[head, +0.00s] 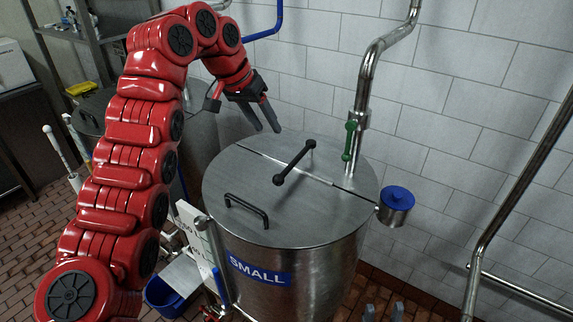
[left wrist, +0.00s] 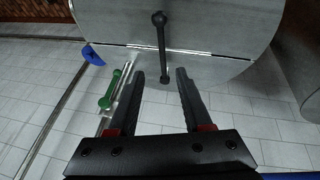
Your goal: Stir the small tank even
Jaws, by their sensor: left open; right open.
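The small tank (head: 300,275) is a steel drum with a blue SMALL label, standing against the tiled wall. Its lid (head: 230,180) bears a black bar with ball ends (head: 294,163), set slantwise near the lid's seam, and a black loop handle (head: 246,210). My left gripper (head: 268,117) is open and empty, above the lid's back edge and apart from the bar. In the left wrist view, the bar (left wrist: 162,45) has its near ball in line between the open fingertips (left wrist: 160,74).
A steel pipe with a green lever (head: 350,140) rises at the lid's back right. A blue-topped cup (head: 397,205) hangs at the tank's right side. Another tank (head: 198,125) stands behind my left arm. A blue bucket (head: 170,297) is on the tiled floor.

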